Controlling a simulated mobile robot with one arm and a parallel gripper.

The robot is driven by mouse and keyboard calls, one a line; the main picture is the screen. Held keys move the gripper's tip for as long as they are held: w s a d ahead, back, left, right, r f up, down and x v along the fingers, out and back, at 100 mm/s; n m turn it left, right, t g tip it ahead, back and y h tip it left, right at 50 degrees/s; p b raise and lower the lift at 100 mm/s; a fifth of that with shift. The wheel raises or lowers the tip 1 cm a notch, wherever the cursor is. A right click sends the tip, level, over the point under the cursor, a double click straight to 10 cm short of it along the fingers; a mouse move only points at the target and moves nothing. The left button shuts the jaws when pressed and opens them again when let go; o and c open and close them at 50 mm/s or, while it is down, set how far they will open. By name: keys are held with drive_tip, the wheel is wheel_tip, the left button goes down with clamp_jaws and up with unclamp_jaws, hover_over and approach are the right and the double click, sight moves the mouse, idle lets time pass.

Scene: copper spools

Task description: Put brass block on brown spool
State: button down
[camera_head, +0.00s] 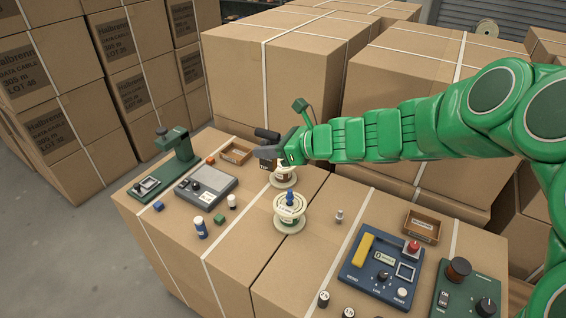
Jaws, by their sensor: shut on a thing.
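My gripper (270,144) is over the back part of the carton top, its dark fingers pointing left. It is shut on a small dark brown block (264,166) with a pale mark, which shows just below the fingers. This may be the brass block, but its colour is too dark to be sure. A cream-flanged spool (284,181) stands just right of and below the fingers, partly hidden; its upper part looks brown. I cannot tell whether the block touches it. A second cream spool (291,220) with a blue knob (290,198) stands in front.
On the left are a green stand (178,150), a grey scale (206,187), a blue-and-white bottle (201,228) and small blocks. A cardboard tray (236,153) lies behind. On the right are a blue control box (382,272) and another tray (421,228). The front centre is clear.

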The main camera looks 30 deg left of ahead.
drive_tip(key=w+m+t, duration=0.1)
drive_tip(key=w, duration=1.1)
drive_tip(key=shift+t, duration=0.3)
drive_tip(key=shift+w+a+f, duration=1.55)
drive_tip(key=shift+w+f, duration=0.2)
drive_tip(key=shift+f, duration=0.75)
drive_tip(key=shift+w+a+f, duration=1.55)
drive_tip(key=shift+w+f, duration=0.25)
drive_tip(key=shift+f, duration=0.65)
drive_tip(key=shift+w+a+f, duration=1.55)
drive_tip(key=shift+w+f, duration=0.2)
drive_tip(key=shift+f, duration=2.35)
drive_tip(key=shift+f, duration=0.1)
drive_tip(key=c, duration=0.9)
unclamp_jaws()
